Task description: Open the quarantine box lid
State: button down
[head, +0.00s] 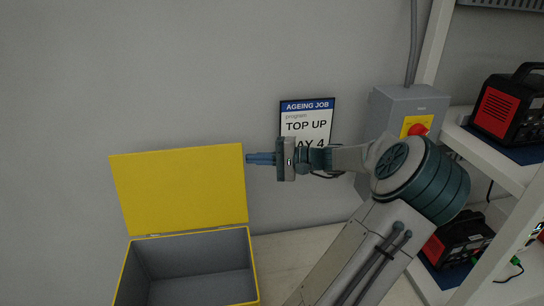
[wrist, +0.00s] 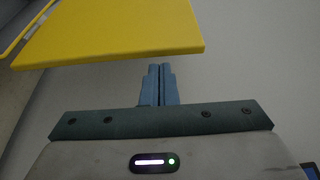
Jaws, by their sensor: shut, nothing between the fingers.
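The quarantine box (head: 254,270) is yellow outside and grey inside, at the lower left of the head view. Its yellow lid (head: 180,190) stands raised, roughly upright on the hinge at the back edge, and the inside looks empty. My gripper (head: 248,158) is shut and empty, pointing left, with its fingertips close to the lid's upper right edge. In the wrist view the shut fingers (wrist: 158,70) end near the lid's edge (wrist: 120,35). I cannot tell whether they touch it.
A sign (head: 306,118) hangs on the grey wall behind my arm. A grey control box with a red button (head: 418,130) is on the wall at right. White shelves (head: 490,155) with black-and-red units (head: 497,108) stand far right.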

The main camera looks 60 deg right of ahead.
jog(key=shift+x, duration=1.15)
jog(key=s+a+p, duration=0.1)
jog(key=s+a+r+p, duration=0.1)
jog(key=shift+s+a, duration=0.3)
